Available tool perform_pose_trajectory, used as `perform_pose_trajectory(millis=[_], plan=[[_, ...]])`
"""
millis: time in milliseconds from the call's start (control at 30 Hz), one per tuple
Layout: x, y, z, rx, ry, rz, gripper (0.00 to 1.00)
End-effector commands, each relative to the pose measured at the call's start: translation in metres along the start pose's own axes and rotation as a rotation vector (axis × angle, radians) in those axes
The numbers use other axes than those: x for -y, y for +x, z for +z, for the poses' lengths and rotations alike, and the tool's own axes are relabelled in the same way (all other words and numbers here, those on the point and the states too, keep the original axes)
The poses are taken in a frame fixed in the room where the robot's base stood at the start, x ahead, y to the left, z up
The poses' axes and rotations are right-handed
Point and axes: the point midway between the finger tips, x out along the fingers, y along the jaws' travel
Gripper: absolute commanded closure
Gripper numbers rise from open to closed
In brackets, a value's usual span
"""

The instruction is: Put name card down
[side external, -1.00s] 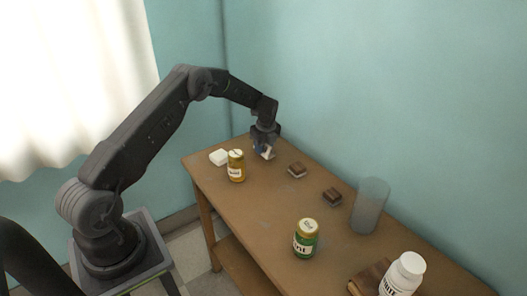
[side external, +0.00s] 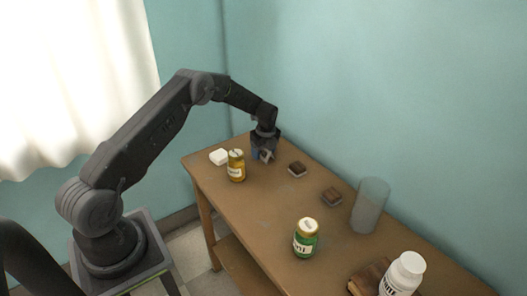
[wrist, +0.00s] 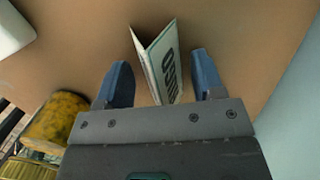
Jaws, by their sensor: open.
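The name card (wrist: 158,62) is a folded pale card with dark lettering on one face. In the wrist view it stands like a tent between my two blue fingers, with a gap showing on each side. My gripper (wrist: 160,64) is open around it, low over the table (wrist: 255,45). In the side view my gripper (side external: 264,153) is at the far end of the table by the wall, and the card is mostly hidden by the fingers.
A yellow-filled jar (side external: 236,167) and a white block (side external: 219,157) stand left of my gripper. Two small brown blocks (side external: 297,169) (side external: 332,196) and a grey cylinder (side external: 370,205) are to the right. A green jar (side external: 306,239) and a white bottle (side external: 404,272) are nearer.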

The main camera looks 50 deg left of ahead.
Motion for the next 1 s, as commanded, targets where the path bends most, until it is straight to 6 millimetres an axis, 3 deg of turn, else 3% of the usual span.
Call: perform_pose_trajectory(millis=[167,600,867,1000], plan=[[0.001,-0.017,0.001,0.002,0.000,-0.004,0.38],[0.001,-0.102,0.000,0.001,0.000,-0.003,0.38],[-0.001,-0.131,-0.003,0.001,-0.022,-0.010,0.38],[-0.010,-0.177,-0.021,0.000,-0.138,-0.052,0.38]])
